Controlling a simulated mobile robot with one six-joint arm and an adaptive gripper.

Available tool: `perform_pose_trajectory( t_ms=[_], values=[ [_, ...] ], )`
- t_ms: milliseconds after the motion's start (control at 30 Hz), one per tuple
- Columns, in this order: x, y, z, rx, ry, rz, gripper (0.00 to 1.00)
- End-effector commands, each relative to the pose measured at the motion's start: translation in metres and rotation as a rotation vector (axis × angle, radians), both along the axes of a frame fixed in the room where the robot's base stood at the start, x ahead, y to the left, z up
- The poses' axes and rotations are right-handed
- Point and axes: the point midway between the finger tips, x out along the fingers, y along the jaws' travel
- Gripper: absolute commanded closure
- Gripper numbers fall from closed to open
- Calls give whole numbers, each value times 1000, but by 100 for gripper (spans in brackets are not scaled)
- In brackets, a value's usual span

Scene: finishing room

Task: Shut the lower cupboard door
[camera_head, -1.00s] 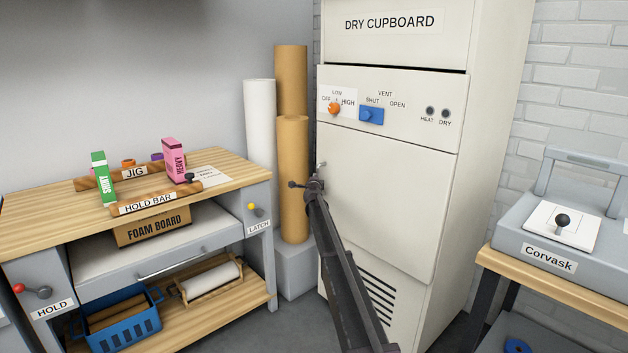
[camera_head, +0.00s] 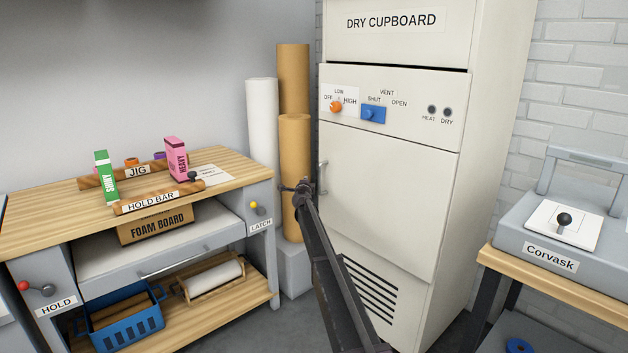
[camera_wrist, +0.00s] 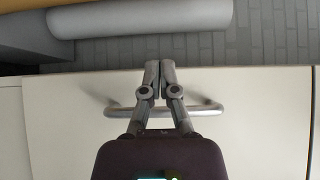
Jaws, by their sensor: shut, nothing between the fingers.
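The lower cupboard door (camera_head: 395,205) is the cream panel below the control strip of the dry cupboard. It looks flush with the cupboard front, with no clear gap at its edges. Its metal bar handle (camera_head: 323,178) is upright near the door's left edge. My gripper (camera_head: 286,188) is shut and empty, left of the handle in the head view. In the wrist view my gripper (camera_wrist: 160,65) points across the handle (camera_wrist: 114,112) and past the door's edge; the door face (camera_wrist: 70,145) lies behind. Whether the gripper touches the handle cannot be told.
A workbench (camera_head: 240,178) with a blue basket (camera_head: 125,322) stands at the left. Tan rolls (camera_head: 294,150) and a white roll (camera_head: 262,125) stand between bench and cupboard. A side table (camera_head: 560,285) bears a grey machine labelled Corvask at the right.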

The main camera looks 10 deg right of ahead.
Motion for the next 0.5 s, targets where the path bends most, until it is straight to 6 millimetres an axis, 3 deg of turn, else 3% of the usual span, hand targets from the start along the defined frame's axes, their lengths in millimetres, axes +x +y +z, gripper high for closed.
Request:
perform_pose_trajectory(
  t_ms=[200, 500],
  values=[
    [-22, 35, 0, 0, 0, 4, 100],
    [-37, 61, 0, 0, 0, 4, 100]
  ],
)
